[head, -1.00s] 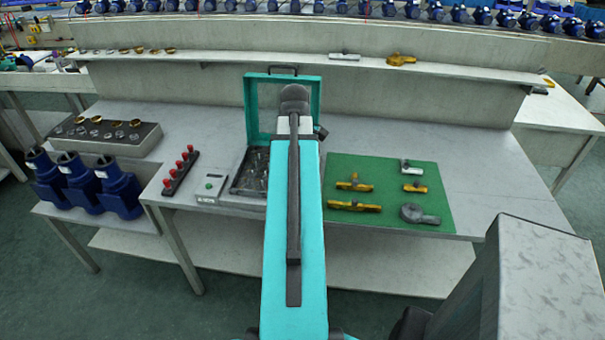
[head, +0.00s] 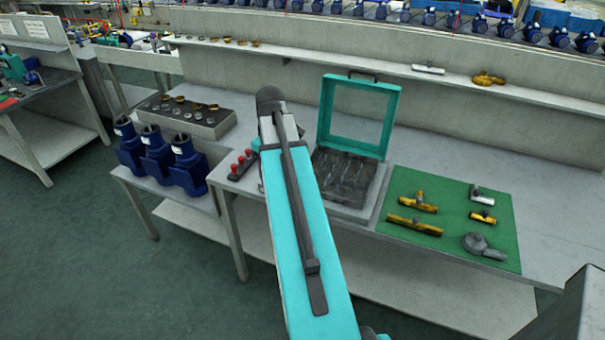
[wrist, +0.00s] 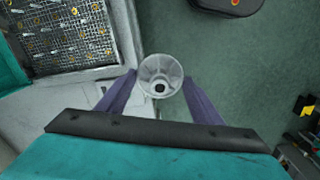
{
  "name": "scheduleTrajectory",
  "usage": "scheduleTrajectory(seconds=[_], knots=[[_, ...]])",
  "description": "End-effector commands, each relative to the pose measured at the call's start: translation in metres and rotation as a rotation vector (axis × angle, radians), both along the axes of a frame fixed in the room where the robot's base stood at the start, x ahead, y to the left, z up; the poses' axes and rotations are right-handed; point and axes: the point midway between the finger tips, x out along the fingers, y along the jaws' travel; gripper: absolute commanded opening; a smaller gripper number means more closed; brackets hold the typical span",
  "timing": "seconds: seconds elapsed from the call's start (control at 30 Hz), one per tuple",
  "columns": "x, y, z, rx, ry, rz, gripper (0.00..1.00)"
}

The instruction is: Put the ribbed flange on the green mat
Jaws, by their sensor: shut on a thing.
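The ribbed flange (wrist: 160,76) is a pale grey, cup-shaped ring with ribs inside and a dark hole at its centre. In the wrist view my gripper (wrist: 160,88) is shut on it, with one purple finger on each side. The grey bench edge and the green floor show behind it. In the head view my arm hides the gripper and the flange. The green mat (head: 448,190) lies on the bench at the right, with several brass and grey fittings on it. Bare green shows between them.
An open teal-lidded case (head: 345,178) stands left of the mat. Left of it are red-knobbed pegs (head: 241,164), blue pump bodies (head: 156,156) and a grey block of rings (head: 188,117). A shelf (head: 380,66) with small parts runs behind.

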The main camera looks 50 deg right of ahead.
Motion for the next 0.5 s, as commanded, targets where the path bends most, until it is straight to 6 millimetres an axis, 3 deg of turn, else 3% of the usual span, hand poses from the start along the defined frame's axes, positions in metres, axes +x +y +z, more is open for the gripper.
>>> scheduleTrajectory(seconds=[0.1,0.5], knots=[[0.025,0.026,0.000,0.000,0.000,0.046,0.33],[0.089,0.119,-0.001,0.000,0.000,0.183,0.33]])
